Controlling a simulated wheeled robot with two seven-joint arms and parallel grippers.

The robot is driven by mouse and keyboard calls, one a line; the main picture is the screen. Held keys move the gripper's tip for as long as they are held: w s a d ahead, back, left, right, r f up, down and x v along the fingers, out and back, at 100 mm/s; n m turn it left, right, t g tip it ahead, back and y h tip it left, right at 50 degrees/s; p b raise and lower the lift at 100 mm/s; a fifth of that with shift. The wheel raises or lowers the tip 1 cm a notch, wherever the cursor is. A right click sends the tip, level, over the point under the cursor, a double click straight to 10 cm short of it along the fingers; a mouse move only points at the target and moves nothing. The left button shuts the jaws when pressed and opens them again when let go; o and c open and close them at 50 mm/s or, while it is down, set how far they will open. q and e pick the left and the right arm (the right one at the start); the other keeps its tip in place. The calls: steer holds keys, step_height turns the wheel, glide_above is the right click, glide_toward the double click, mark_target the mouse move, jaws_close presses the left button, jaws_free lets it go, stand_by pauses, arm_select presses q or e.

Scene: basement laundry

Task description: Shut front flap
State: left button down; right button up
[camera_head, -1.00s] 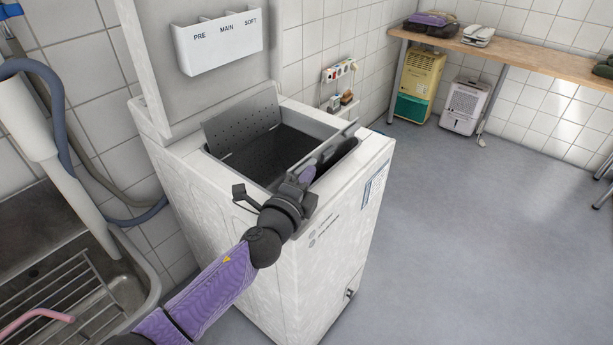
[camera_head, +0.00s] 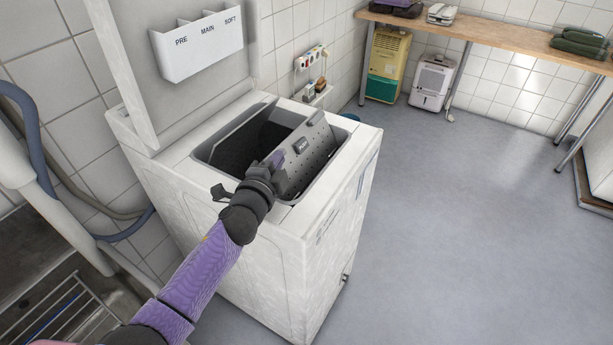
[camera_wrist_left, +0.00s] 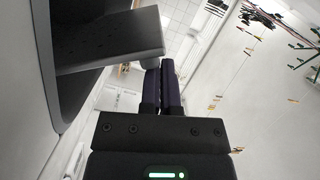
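The white top-loading washer has its lid up. In its top opening, the grey perforated front flap (camera_head: 318,163) is raised and tilted, with a dark latch piece on its face. The rear flap (camera_head: 238,132) shows as a narrower grey panel at the back left of the dark drum opening. My left gripper (camera_head: 278,158) is at the front flap's left end, apparently touching it. In the left wrist view the fingers (camera_wrist_left: 161,85) are together with nothing visible between them, beside a dark perforated panel (camera_wrist_left: 110,40). My right gripper is out of view.
The raised lid (camera_head: 185,60) carries a white PRE/MAIN/SOFT tray (camera_head: 205,47) behind the opening. A steel sink (camera_head: 70,300) stands at the left with a grey-blue hose. A wooden bench (camera_head: 480,35) is at the back right. The floor right of the washer is clear.

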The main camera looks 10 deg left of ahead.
arm_select(q)
steer(key=shift+w+a+f, duration=0.15)
steer(key=shift+a, duration=0.25)
steer(key=shift+w+a+f, duration=0.15)
steer(key=shift+a, duration=0.2)
steer(key=shift+w+a+f+b, duration=0.15)
steer(key=shift+a+f+b, duration=0.1)
steer(key=shift+a, duration=0.15)
steer(key=shift+w+a+f+b, duration=0.15)
steer(key=shift+a+b, duration=0.1)
steer(key=shift+a, duration=0.15)
steer(key=shift+a+f, duration=0.1)
steer(key=shift+a, duration=0.1)
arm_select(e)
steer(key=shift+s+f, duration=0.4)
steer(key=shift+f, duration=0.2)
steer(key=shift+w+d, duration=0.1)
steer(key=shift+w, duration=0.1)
